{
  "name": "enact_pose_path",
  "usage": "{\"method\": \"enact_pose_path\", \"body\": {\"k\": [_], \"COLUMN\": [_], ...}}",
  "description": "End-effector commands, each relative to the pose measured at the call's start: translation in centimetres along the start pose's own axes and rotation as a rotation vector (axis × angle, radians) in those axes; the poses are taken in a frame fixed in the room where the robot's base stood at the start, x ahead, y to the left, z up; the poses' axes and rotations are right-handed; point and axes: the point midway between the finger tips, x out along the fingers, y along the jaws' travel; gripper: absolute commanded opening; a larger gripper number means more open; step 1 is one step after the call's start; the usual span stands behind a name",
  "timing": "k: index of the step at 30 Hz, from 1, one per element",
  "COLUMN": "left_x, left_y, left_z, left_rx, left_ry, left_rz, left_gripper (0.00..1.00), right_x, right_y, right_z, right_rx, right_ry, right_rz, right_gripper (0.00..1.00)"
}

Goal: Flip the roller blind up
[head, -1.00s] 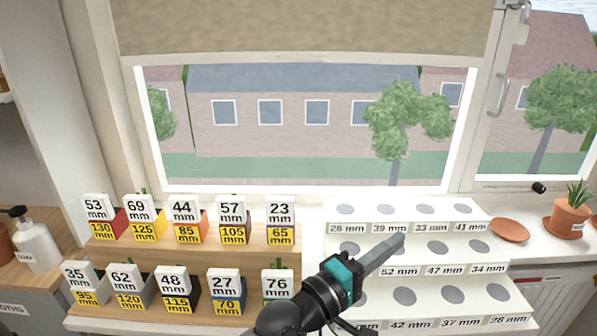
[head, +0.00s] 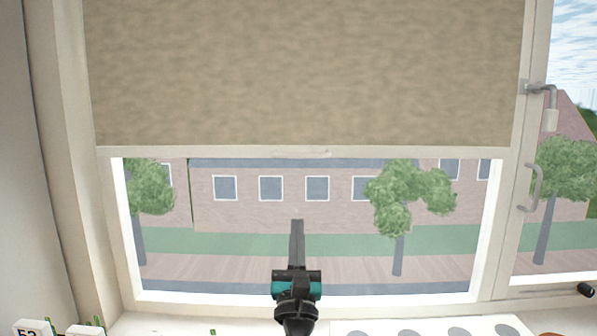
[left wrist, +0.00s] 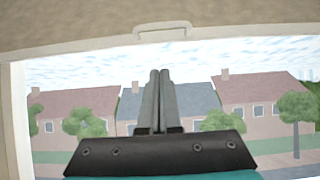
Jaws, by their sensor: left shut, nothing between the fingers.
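The roller blind (head: 300,75) is a brown-beige fabric that covers the upper part of the window. A pale bottom bar (head: 200,153) runs along its lower edge, with a small handle (head: 302,153) at its middle. In the left wrist view the handle (left wrist: 162,27) shows as a pale loop on the bar, just beyond the fingertips. My left gripper (head: 297,222) is shut and empty, pointing up, and in the head view its tips appear below the bar. In the left wrist view the closed fingers (left wrist: 160,75) lie side by side. My right gripper is not in view.
Window panes below the blind show houses and trees outside. A side window with a metal handle (head: 531,188) is at the right. Label cards (head: 30,327) and a white stepped stand (head: 440,328) lie along the bottom edge. The space before the glass is clear.

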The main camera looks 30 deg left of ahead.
Motion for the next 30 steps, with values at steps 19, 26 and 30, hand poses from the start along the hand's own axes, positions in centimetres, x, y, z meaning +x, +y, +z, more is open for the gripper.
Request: {"method": "enact_pose_path", "body": {"k": [19, 26, 30], "left_x": [5.4, 9.3, 11.2], "left_y": [0.0, -0.1, -0.1], "left_z": [0.3, 0.2, 1.3], "left_rx": [0.004, 0.005, 0.003], "left_ry": [-0.004, -0.004, -0.003], "left_rz": [0.000, -0.002, -0.003], "left_gripper": [0.00, 0.00, 0.00], "right_x": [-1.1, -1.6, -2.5], "right_y": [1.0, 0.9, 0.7], "right_z": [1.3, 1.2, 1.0], "right_rx": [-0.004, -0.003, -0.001], "right_ry": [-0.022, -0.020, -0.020], "right_rz": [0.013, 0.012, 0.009], "right_gripper": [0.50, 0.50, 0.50]}}
